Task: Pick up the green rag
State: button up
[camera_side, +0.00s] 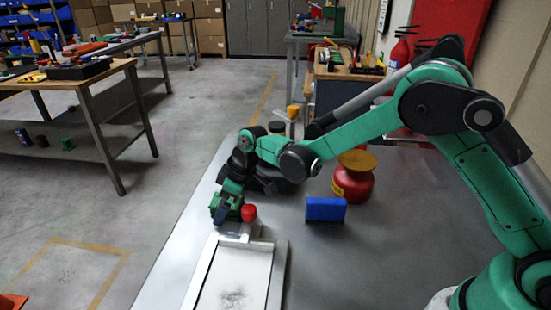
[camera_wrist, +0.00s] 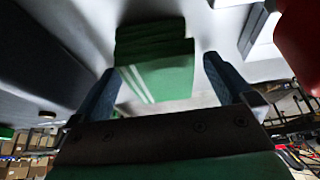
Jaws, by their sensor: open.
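The green rag (camera_wrist: 158,62) lies folded, with layered edges at its far end and pale stripes near its lower left. In the wrist view it is between the two blue fingers of my gripper (camera_wrist: 161,67), which are spread apart with a gap on either side of it. In the side view my gripper (camera_side: 222,213) points down close to the table, just beyond the white tray. Green shows around the fingers there, but I cannot clearly separate rag from gripper. Whether the fingers touch the rag cannot be told.
A red object (camera_side: 249,213) stands right beside my gripper, at the far end of the white-framed tray (camera_side: 281,275). A blue box (camera_side: 325,209) and a red canister with a yellow top (camera_side: 353,184) stand to the right. The grey table (camera_side: 360,250) is clear in front of them.

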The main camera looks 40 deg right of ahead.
jog(key=c, duration=1.3)
jog(key=shift+o, duration=0.2)
jog(key=shift+r, duration=0.15)
notch_tip(320, 180, up, 20)
